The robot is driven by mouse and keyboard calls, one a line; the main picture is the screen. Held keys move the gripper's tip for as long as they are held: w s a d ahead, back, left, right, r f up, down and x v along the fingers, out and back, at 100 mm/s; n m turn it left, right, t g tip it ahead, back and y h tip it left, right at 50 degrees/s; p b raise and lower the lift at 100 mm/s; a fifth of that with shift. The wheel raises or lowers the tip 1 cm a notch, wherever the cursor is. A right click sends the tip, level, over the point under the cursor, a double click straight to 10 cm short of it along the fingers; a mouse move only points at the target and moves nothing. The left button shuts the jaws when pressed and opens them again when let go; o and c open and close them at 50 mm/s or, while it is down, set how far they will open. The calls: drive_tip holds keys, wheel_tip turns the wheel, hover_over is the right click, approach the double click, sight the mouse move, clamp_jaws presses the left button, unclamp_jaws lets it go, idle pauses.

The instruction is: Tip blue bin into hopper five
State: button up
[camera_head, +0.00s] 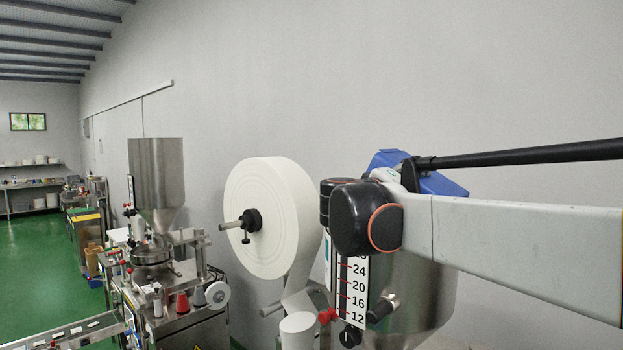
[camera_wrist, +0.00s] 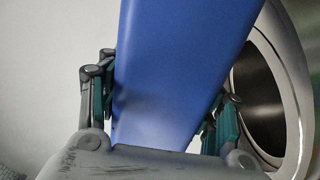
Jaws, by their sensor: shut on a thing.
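The blue bin (camera_wrist: 165,70) fills the middle of the wrist view, between the two fingers of my gripper (camera_wrist: 160,105), which is shut on it. In the head view the blue bin (camera_head: 440,184) shows tilted behind my arm, above a steel hopper (camera_head: 425,285). My gripper itself is hidden there by the arm. In the wrist view the round open mouth of a hopper (camera_wrist: 258,100) is right beside the bin, with a dark inside. The bin's contents are not visible.
A large white paper roll (camera_head: 275,215) stands left of the near hopper. A level scale (camera_head: 357,290) is on the near hopper's front. Another packing machine with a steel hopper (camera_head: 156,175) stands farther left. Green floor (camera_head: 35,255) is open at far left.

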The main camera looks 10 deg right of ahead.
drive_tip(key=shift+s+a, duration=0.1)
drive_tip(key=shift+s, duration=0.15)
drive_tip(key=shift+f+n+b, duration=0.55)
drive_tip(key=shift+f+n, duration=0.1)
drive_tip(key=shift+n, duration=0.35)
idle(0.3)
drive_tip(key=shift+w+f+n+b, duration=0.15)
drive_tip(key=shift+f+n+b, duration=0.3)
drive_tip(key=shift+f+n, duration=0.4)
drive_tip(key=shift+n, duration=0.15)
drive_tip(key=shift+w, duration=0.1)
drive_tip(key=shift+w+a+f+n+b, duration=0.15)
drive_tip(key=shift+w+f+n+b, duration=0.35)
drive_tip(key=shift+n, duration=0.5)
drive_tip(key=shift+s, duration=0.1)
